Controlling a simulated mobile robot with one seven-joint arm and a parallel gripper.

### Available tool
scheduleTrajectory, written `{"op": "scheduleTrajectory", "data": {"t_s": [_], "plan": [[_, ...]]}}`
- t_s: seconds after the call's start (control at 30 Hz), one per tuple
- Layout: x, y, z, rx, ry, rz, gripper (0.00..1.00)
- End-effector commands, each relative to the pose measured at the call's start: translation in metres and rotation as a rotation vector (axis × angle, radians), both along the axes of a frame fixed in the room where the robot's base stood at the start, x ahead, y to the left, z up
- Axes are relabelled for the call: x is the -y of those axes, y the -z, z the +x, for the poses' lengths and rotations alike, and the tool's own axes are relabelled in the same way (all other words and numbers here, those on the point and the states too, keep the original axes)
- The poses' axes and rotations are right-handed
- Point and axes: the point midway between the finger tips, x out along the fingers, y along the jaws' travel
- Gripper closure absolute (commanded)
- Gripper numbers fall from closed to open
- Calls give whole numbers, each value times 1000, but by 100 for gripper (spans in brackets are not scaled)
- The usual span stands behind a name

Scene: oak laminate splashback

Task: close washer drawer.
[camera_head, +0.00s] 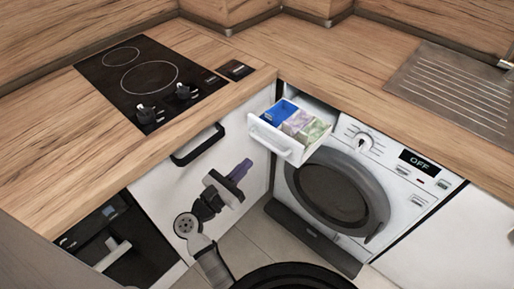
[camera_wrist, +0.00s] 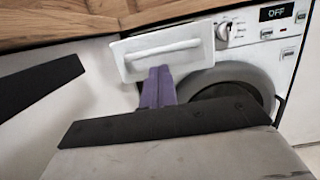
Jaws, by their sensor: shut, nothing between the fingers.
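The washer drawer (camera_head: 282,144) is pulled out from the upper left of the white washing machine (camera_head: 399,187). It holds a blue compartment (camera_head: 280,111) and others with pale purple and green contents. In the wrist view the drawer's white front (camera_wrist: 168,52) with its bar handle is ahead, near the top middle. My gripper (camera_head: 243,168) is in front of and below the drawer, a little to its left, apart from it in the head view. Its purple fingers (camera_wrist: 158,86) are shut with nothing between them. In the wrist view their tips overlap the lower edge of the drawer front.
A wooden counter (camera_head: 325,52) runs above the washer, with a black hob (camera_head: 140,82) at left. A cabinet with a black handle (camera_head: 198,146) stands left of the drawer. The round washer door (camera_head: 337,190) is shut. Open tiled floor (camera_head: 262,240) lies below my gripper.

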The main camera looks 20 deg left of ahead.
Motion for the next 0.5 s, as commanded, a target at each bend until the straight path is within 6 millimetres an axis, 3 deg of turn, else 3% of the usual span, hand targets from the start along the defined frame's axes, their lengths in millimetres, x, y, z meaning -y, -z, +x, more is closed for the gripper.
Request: {"op": "scheduleTrajectory", "data": {"t_s": [0.2,0.5], "plan": [[13,-11,36,0,0,-1,100],[19,-11,54,0,-1,0,100]]}}
